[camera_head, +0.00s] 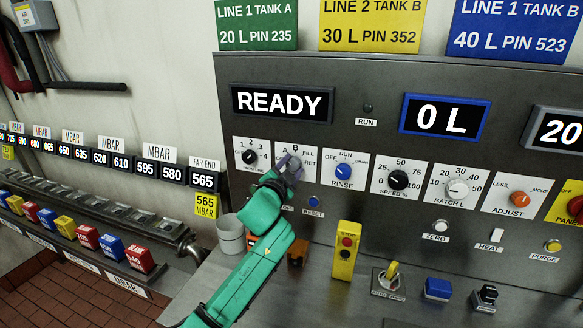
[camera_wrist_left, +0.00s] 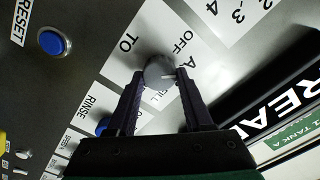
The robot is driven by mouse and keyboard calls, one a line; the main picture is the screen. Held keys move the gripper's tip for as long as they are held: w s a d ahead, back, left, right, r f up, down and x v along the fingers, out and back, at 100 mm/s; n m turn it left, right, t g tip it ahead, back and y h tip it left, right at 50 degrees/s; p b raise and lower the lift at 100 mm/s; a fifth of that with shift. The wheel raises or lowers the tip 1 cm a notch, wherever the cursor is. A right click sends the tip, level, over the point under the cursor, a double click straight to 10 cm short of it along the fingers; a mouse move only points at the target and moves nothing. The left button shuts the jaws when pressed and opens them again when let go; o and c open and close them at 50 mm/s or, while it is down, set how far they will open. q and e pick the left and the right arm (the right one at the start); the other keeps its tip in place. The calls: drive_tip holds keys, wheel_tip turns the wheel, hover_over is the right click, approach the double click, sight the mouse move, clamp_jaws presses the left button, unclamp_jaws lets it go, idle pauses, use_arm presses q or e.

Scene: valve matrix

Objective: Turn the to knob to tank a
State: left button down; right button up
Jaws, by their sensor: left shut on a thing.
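The TO knob (camera_wrist_left: 158,70) is a round grey knob on a white label plate, with OFF and A lettered to its right in the left wrist view. A small light mark shows on the knob's right side there; I cannot tell exactly which position it marks. My left gripper (camera_wrist_left: 159,74) is shut on the knob, one dark finger on each side. In the head view my left gripper (camera_head: 291,172) covers the knob, and the TO plate (camera_head: 295,150) shows A, B and FILL above it.
A line knob (camera_head: 250,157) is left of the TO plate and the blue RINSE knob (camera_head: 343,171) right of it. A blue RESET button (camera_head: 314,202) sits below. A grey cup (camera_head: 231,236) and a yellow stop box (camera_head: 345,250) stand on the ledge. The display (camera_head: 281,103) reads READY.

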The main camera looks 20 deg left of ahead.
use_arm(q)
drive_tip(key=shift+f, duration=0.1)
drive_tip(key=shift+c, duration=1.5)
unclamp_jaws()
drive_tip(key=shift+s, duration=0.1)
drive_tip(key=s+b, duration=0.3)
drive_tip(key=s, duration=1.1)
drive_tip(key=shift+s+a, duration=0.25)
drive_tip(key=shift+a, duration=0.15)
